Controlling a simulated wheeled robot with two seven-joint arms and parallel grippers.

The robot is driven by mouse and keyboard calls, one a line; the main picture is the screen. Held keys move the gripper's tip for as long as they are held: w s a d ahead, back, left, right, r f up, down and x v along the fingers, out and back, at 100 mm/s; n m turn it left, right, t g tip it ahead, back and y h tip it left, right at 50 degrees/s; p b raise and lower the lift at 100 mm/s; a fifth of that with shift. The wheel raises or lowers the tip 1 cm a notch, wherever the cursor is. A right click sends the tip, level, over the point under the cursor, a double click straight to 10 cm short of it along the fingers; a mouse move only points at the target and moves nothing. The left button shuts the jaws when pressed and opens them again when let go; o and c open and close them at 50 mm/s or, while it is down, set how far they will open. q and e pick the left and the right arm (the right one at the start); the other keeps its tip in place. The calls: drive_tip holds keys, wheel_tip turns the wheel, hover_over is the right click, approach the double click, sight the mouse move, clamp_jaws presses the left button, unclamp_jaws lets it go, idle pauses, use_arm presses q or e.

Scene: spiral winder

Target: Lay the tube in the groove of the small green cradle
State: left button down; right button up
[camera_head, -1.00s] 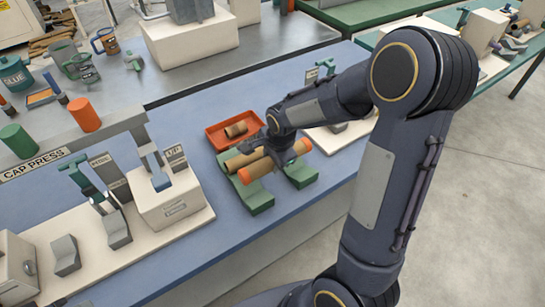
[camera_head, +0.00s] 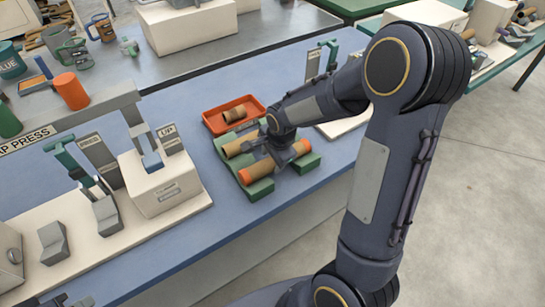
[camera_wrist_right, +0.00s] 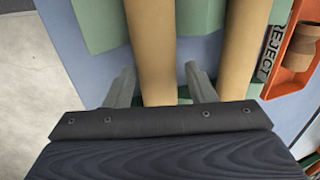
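The tube (camera_head: 264,166), tan with orange ends, lies along the small green cradle (camera_head: 258,190) in the head view, its ends over the green blocks. In the right wrist view the tube (camera_wrist_right: 152,45) runs between the fingers of my right gripper (camera_wrist_right: 160,90), which are spread with a gap at the right finger. The right gripper (camera_head: 268,152) sits over the tube's middle in the head view. The groove under the tube is hidden. A dark part at the bottom left edge looks like my left gripper (camera_head: 72,301); its fingers are not clear.
A second tan tube (camera_head: 235,147) lies parallel behind, also beside the right finger in the wrist view (camera_wrist_right: 243,45). A red-orange reject tray (camera_head: 216,122) holds a short piece. The white press stand (camera_head: 165,185) is left; blue table (camera_head: 215,220) in front is clear.

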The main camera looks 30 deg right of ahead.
drive_tip(key=shift+o, duration=1.4)
drive_tip(key=v, duration=0.8)
wheel_tip(320, 180, up, 7)
drive_tip(key=p, duration=0.6)
drive_tip(key=shift+f, duration=0.1)
